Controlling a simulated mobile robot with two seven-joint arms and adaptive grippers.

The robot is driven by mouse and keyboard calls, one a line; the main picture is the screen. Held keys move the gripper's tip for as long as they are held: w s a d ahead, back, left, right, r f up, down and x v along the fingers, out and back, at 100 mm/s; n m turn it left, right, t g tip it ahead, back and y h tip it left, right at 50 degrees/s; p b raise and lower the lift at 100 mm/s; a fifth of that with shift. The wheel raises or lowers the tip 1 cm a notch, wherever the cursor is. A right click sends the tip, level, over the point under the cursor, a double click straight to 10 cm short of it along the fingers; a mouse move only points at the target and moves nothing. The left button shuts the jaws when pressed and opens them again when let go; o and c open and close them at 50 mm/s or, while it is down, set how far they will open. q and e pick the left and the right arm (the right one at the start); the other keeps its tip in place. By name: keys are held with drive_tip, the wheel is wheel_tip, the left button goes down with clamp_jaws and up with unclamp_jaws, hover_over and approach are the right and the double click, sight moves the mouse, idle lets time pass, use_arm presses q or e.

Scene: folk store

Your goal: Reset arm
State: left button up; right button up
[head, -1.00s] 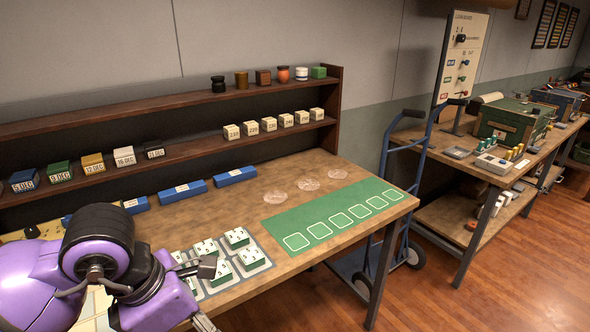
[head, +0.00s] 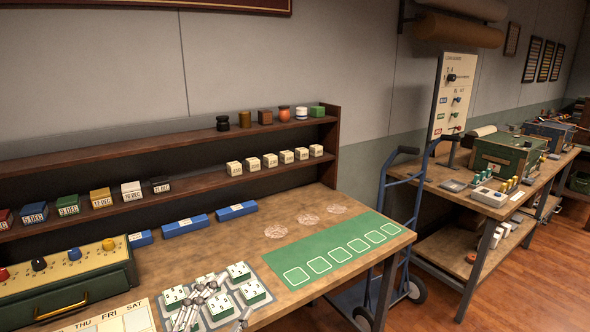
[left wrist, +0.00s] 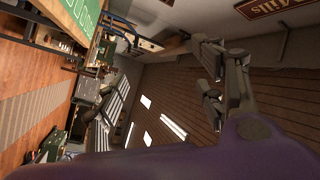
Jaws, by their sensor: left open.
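My left gripper (head: 208,292) shows as grey metal fingers at the bottom of the head view, in front of the white-and-green number blocks (head: 250,292). Its fingers are apart and I see nothing between them. In the left wrist view the open gripper (left wrist: 214,86) stands out against the room, with my purple arm shell along the bottom. The rest of the left arm is out of the head view. My right gripper is in neither view.
The wooden workbench (head: 375,243) carries a green mat (head: 335,247) and a green machine with coloured knobs (head: 70,275). A two-level shelf (head: 205,188) holds date blocks and small jars. A blue hand truck (head: 385,225) stands right of the bench.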

use_arm(q)
drive_tip(key=s+a+f+n+g+y, duration=0.2)
drive_tip(key=s+f+n+y, duration=0.15)
drive_tip(key=f, duration=0.45)
drive_tip(key=s+a+f+n+g+y, duration=0.1)
drive_tip(key=s+a+f+n+y, duration=0.2)
drive_tip(key=f, duration=0.4)
drive_tip(key=s+a+f+n+g+y, duration=0.1)
drive_tip(key=s+a+f+n+g, duration=0.1)
drive_tip(key=s+f+n, duration=0.45)
drive_tip(key=s+f+n+g+y+p, duration=0.1)
drive_tip(key=s+f+g, duration=0.3)
drive_tip(key=s+f, duration=0.8)
drive_tip(key=s+d+n+p, duration=0.1)
drive_tip(key=s, duration=0.3)
drive_tip(key=shift+s+f, duration=0.35)
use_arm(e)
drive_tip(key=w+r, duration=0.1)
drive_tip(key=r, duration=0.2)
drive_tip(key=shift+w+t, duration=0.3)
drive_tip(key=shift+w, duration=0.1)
use_arm(q)
drive_tip(key=shift+a, duration=0.1)
